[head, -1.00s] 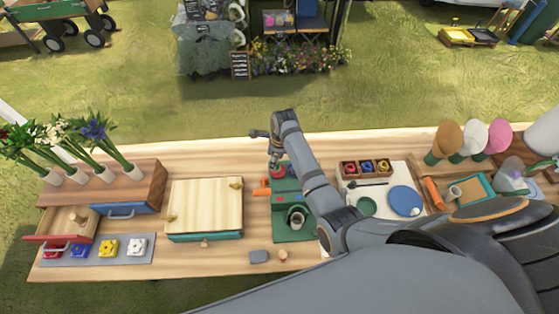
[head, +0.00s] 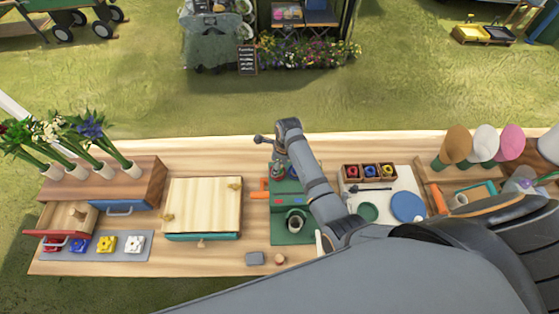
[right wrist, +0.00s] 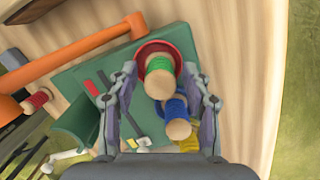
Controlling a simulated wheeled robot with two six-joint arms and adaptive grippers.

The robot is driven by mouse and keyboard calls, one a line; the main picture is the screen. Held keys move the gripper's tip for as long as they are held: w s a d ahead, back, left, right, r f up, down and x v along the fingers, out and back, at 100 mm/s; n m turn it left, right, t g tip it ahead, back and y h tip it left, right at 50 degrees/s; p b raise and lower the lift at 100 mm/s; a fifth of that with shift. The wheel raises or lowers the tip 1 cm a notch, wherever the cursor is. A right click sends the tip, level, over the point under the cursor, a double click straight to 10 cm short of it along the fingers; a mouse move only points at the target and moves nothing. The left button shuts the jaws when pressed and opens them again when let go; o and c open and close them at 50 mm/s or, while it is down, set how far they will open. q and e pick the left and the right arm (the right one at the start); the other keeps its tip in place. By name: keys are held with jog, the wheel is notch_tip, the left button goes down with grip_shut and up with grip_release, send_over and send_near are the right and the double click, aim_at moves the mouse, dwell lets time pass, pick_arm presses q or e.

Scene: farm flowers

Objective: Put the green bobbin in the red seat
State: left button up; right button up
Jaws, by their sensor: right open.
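The green bobbin (right wrist: 158,76), a wooden spool with green thread, stands in the right wrist view with its far end inside the round red seat (right wrist: 143,54). I cannot tell how deep it sits. My right gripper (right wrist: 160,72) is open, one finger on each side of the green bobbin, with gaps visible. In the head view the right gripper (head: 279,170) is over the far end of the green board (head: 285,237), covering the seat and bobbin. My left gripper is not in view.
A blue bobbin (right wrist: 176,116) stands close beside the green one, near a yellow ring (right wrist: 189,145). A red-wound spool (right wrist: 37,101) and an orange bar (right wrist: 75,48) lie to the left. A wooden box (head: 203,205) stands left of the board.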

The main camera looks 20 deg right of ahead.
jog(key=r+b, duration=0.1)
jog(key=r, duration=0.6)
jog(key=s+d+r+b, duration=0.1)
jog(key=r, duration=0.2)
jog(key=shift+r+b, duration=0.15)
jog(key=shift+b, duration=0.2)
jog(key=shift+s+r, duration=0.1)
jog(key=shift+r, duration=0.4)
